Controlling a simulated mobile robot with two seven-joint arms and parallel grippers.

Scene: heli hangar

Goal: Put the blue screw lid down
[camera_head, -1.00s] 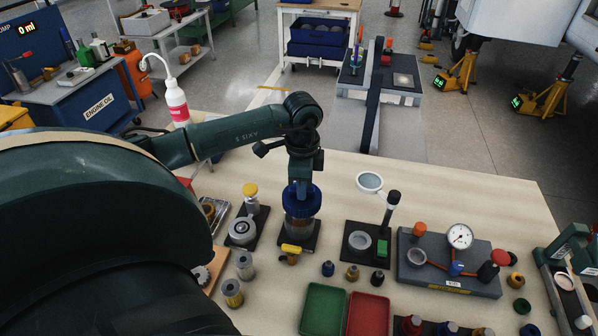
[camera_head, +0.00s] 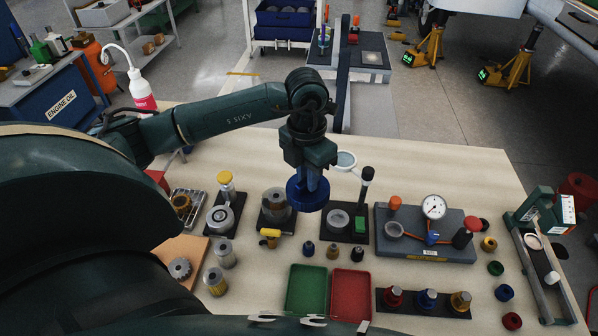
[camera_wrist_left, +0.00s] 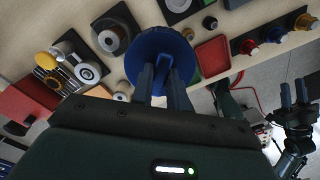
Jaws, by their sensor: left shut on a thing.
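The blue screw lid (camera_head: 305,200) is in my left gripper (camera_head: 309,178), raised above the table. The left wrist view shows the lid (camera_wrist_left: 150,48) between the two fingers of that gripper, which is shut on it. The glass jar (camera_head: 275,202) stands upright without a lid on a dark base, left of the lid. A yellow tap (camera_head: 270,233) sits at its front. In the left wrist view the jar (camera_wrist_left: 112,37) is left of the lid. My right gripper (camera_wrist_left: 295,92) shows at the right edge of that view, its fingers apart and empty.
Right of the lid stands a dark base with a magnifier (camera_head: 345,160) and a green block. Further right is a gauge board (camera_head: 425,240). Bare table lies behind the gauge board.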

